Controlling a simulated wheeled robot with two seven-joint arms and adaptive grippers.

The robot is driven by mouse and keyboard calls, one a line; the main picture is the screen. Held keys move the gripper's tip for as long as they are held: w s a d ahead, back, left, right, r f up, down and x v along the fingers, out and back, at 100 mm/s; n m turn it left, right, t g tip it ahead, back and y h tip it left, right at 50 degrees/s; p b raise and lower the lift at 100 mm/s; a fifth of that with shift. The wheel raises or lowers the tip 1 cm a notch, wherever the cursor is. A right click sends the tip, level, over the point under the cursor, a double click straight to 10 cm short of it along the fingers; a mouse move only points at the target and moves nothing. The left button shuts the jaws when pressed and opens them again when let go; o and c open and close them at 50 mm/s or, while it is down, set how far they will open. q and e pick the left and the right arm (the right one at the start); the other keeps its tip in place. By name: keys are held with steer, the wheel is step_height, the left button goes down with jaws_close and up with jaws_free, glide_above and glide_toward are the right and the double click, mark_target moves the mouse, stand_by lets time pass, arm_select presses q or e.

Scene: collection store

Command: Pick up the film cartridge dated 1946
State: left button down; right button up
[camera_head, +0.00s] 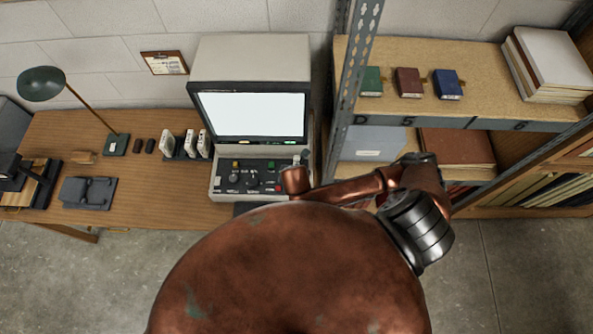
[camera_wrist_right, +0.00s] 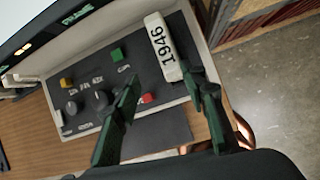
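The film cartridge marked 1946 (camera_wrist_right: 163,46) is a slim white block, seen in the right wrist view over the right end of the reader's dark control panel (camera_wrist_right: 85,90). Whether it rests on the panel or stands off it I cannot tell. My right gripper (camera_wrist_right: 160,78) has its two dark green fingers spread. The cartridge's lower end shows between the fingertips, nearer the right finger; I see no grip on it. In the head view my right arm reaches across to the panel's right side, and its fingers are too small to read. My left gripper is out of view.
The film reader (camera_head: 250,62) with its lit screen stands on the wooden desk (camera_head: 125,210). Several white cartridges (camera_head: 188,143) stand left of it. A green lamp (camera_head: 42,84) is further left. A metal shelf post (camera_head: 358,60) and shelves of books rise close on the right.

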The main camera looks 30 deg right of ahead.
steer(key=shift+w+d+n+h, duration=0.15)
steer(key=shift+d+n, duration=0.25)
steer(key=shift+d, duration=0.15)
steer(key=shift+w+d+n+h, duration=0.1)
steer(key=shift+d+n+h, duration=0.05)
steer(key=shift+d+n, duration=0.35)
steer(key=shift+p+x, duration=0.6)
steer(key=shift+x, duration=3.3)
steer(key=shift+a, duration=0.15)
steer(key=shift+c, duration=0.7)
steer(key=shift+w, duration=0.1)
jaws_close()
